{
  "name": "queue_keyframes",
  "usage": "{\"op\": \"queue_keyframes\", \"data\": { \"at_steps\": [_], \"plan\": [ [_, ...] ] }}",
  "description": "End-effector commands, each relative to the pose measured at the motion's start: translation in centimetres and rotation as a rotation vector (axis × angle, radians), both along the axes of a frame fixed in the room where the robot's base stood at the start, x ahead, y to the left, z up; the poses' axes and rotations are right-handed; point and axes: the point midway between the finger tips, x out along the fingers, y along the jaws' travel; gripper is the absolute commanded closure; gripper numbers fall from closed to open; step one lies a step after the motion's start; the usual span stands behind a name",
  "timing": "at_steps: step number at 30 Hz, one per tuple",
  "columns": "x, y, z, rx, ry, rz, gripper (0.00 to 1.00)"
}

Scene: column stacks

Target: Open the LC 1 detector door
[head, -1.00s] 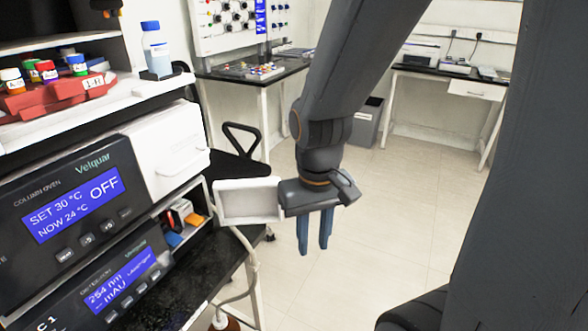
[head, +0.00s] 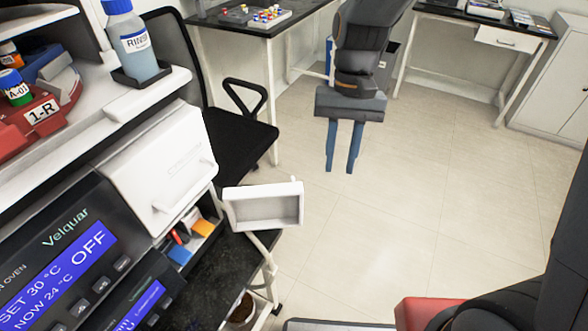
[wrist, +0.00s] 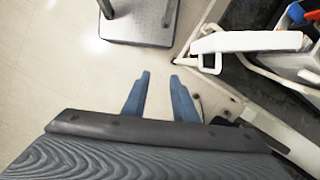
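The white LC 1 detector door (head: 263,205) stands swung out from the detector, its tray-like inner side showing. The detector's dark front with its lit blue screen (head: 140,306) is partly cut off at the bottom. The open compartment (head: 196,238) beside the door shows red, orange and blue items. My gripper (head: 343,165) is beyond and to the right of the door, pointing down, its blue fingers apart with nothing between them. In the wrist view the open fingers (wrist: 160,97) are left of the door (wrist: 250,41) and its handle loop, clear of both.
The column oven (head: 60,265) with its shut white door (head: 165,170) is above the detector. A rinse bottle (head: 133,45) stands on the shelf above. A black chair (head: 235,135) is behind the door. Open floor (head: 420,210) lies to the right.

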Motion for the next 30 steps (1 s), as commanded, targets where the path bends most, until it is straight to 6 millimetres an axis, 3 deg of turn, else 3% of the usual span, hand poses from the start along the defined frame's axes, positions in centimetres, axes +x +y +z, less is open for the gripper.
{"op": "queue_keyframes", "data": {
  "at_steps": [1, 3, 6, 9, 14, 24, 30],
  "plan": [
    [0.1, 2.4, 0.9, -0.004, 0.034, 0.010, 0.74],
    [0.2, 5.1, 1.5, -0.009, 0.074, 0.013, 0.74],
    [0.0, 7.9, 1.9, -0.017, 0.118, 0.016, 0.74],
    [-0.1, 9.5, 2.1, -0.024, 0.141, 0.018, 0.74],
    [-0.7, 10.0, 1.0, -0.026, 0.153, 0.016, 0.74],
    [-2.7, 9.9, -3.6, -0.027, 0.152, 0.019, 0.74],
    [-3.1, 10.0, -5.0, -0.025, 0.148, 0.017, 0.74]
  ]
}}
